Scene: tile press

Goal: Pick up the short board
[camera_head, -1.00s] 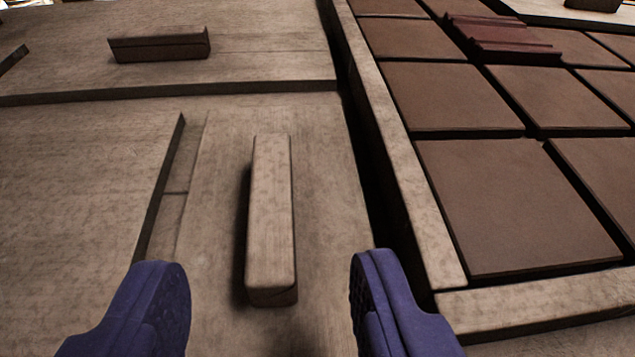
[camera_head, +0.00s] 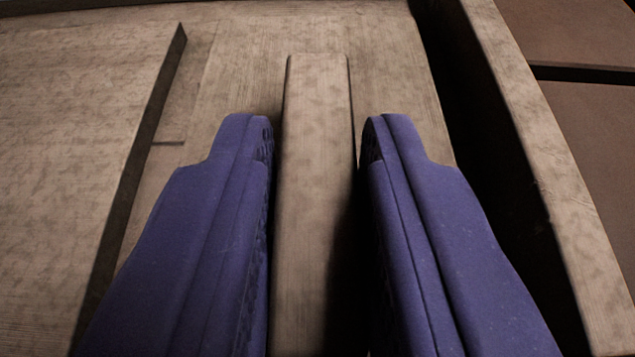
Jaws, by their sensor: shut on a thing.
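The short board (camera_head: 385,75) appears to be the flat wooden panel with a narrow raised wooden bar (camera_head: 318,110) along its middle, which looks like its handle. My gripper (camera_head: 318,140) is shut on this bar, one blue finger on each side. The bar runs lengthwise between the fingers, away from the camera. A dark strip shows between the bar and the right finger. The fingers hide much of the panel's near part.
A larger wooden board (camera_head: 75,130) lies to the left, past a narrow lower strip. To the right, across a dark gap, a wooden frame rail (camera_head: 540,160) borders brown tiles (camera_head: 590,130).

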